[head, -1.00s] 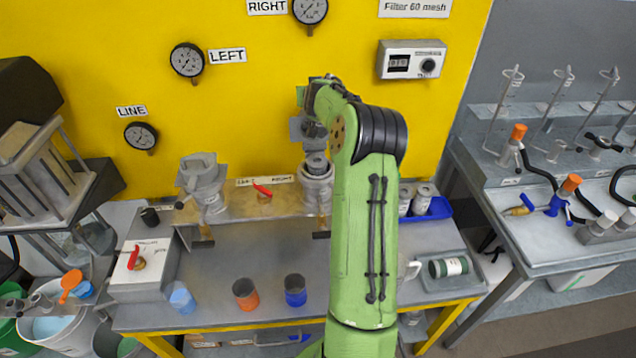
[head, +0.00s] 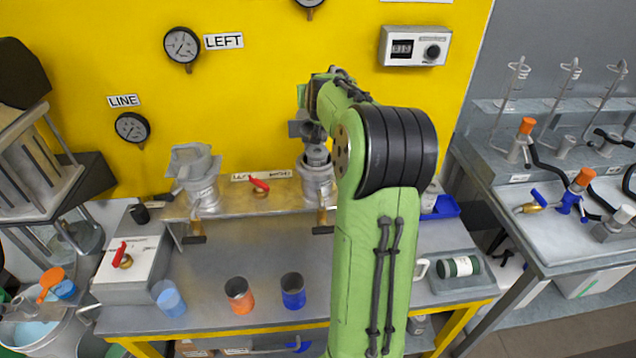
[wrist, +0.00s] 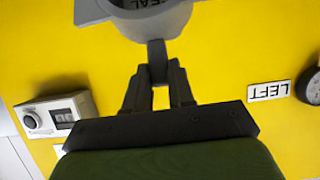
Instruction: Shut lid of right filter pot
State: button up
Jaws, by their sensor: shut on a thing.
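The right filter pot (head: 318,188) is a grey pot on the shelf at the yellow wall, just left of my arm in the head view. A grey rounded lid (wrist: 160,22) with upside-down lettering ending in "EAL" shows at the top of the wrist view. My gripper (wrist: 158,74) is shut on the narrow grey tab of this lid, with a finger on each side. In the head view my gripper is above the right pot, mostly hidden by my wrist. The lid appears raised above the pot; its exact tilt and hinge are hard to make out.
The left filter pot (head: 201,190) stands left on the same shelf, with a red-handled valve (head: 259,185) between the pots. Orange (head: 239,296) and blue (head: 293,292) cups stand on the table below. A blue tray (head: 441,207) lies right of my arm.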

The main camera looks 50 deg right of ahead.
jog(key=s+a+f+b, duration=0.1)
jog(key=b, duration=0.1)
jog(key=s+a+b, duration=0.1)
jog(key=s+b, duration=0.1)
jog(key=shift+s+a+f+b, duration=0.15)
jog(key=shift+a+f+b, duration=0.15)
jog(key=shift+a+f, duration=0.1)
jog(key=s+a+f+b, duration=0.1)
jog(key=b, duration=0.1)
jog(key=s+a+f+b, duration=0.1)
jog(key=b, duration=0.1)
jog(key=shift+s+a+f+b, duration=0.2)
jog(key=shift+s+f+b, duration=0.15)
jog(key=shift+s+b, duration=0.05)
